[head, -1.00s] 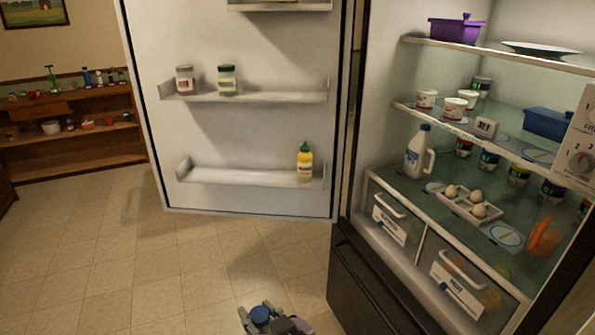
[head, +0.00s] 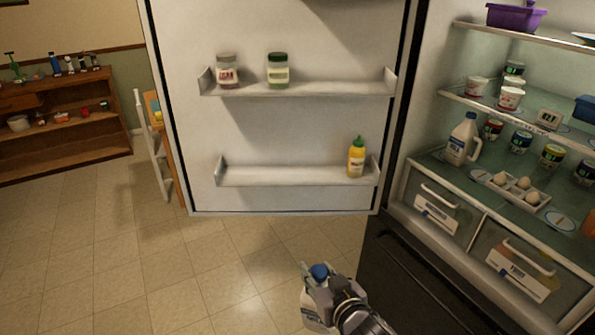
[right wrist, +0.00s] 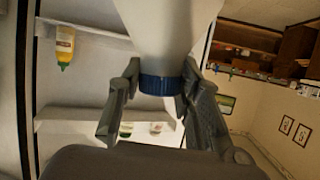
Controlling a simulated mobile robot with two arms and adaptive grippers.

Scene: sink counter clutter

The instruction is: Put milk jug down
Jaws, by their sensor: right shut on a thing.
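My right gripper (head: 326,284) is low in the head view, in front of the open fridge door, with its fingers closed around a milk jug (head: 311,318). The jug is white with a blue cap; part of it is hidden by the gripper. In the right wrist view the white jug (right wrist: 168,35) and its blue cap sit between the two fingers of the gripper (right wrist: 158,88). A second white milk jug (head: 462,142) stands on a fridge shelf. My left gripper is out of view.
The fridge door (head: 290,130) stands open, with two jars and a yellow bottle (head: 356,158) on its shelves. The glass shelf (head: 433,163) also bears an egg tray (head: 515,189) and several cans. Drawers (head: 432,208) sit below. Floor at left is clear.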

